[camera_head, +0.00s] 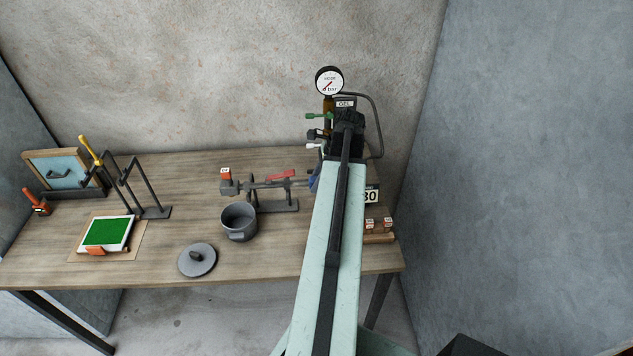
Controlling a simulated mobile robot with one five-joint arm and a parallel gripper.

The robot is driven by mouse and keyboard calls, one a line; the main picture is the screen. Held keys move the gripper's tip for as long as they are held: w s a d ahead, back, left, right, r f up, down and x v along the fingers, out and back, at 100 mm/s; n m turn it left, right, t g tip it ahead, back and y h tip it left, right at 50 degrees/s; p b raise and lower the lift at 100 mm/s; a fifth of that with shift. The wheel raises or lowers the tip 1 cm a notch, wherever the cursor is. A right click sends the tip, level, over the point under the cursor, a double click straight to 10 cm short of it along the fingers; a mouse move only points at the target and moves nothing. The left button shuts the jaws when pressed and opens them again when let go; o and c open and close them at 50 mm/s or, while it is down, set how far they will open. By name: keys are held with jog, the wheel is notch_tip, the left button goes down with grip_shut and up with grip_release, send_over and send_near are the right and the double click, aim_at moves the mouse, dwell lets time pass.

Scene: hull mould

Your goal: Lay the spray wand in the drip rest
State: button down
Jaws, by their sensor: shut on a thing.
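A long grey tool with a red lever (281,175), which looks like the spray wand (266,185), lies nearly level across a low dark stand. The stand looks like the drip rest (278,206), with short uprights on a flat base. The wand's left end has a blocky head, and its right end runs to a blue part beside my arm. My gripper (348,119) is the dark end of my arm, under the GEL sign and right of the valve levers. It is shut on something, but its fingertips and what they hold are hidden.
A grey pot (239,221) stands in front of the stand, its lid (197,259) nearer the table edge. Green, black and white levers (314,116) sit below the gauge (329,81). A frame stand (154,212) and a green-topped tray (107,232) are left. Bare table lies between.

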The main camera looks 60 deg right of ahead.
jog(key=shift+f+b, duration=1.15)
jog(key=shift+f, duration=0.05)
jog(key=c, duration=1)
grip_release()
jog(key=shift+r, duration=0.1)
jog(key=p+v, duration=0.7)
jog(key=shift+w+r, duration=0.1)
jog(key=shift+r, duration=0.1)
jog(key=shift+s+d+r, duration=0.1)
jog(key=shift+s+r, duration=0.1)
jog(key=shift+r, duration=0.1)
jog(key=shift+f, duration=0.1)
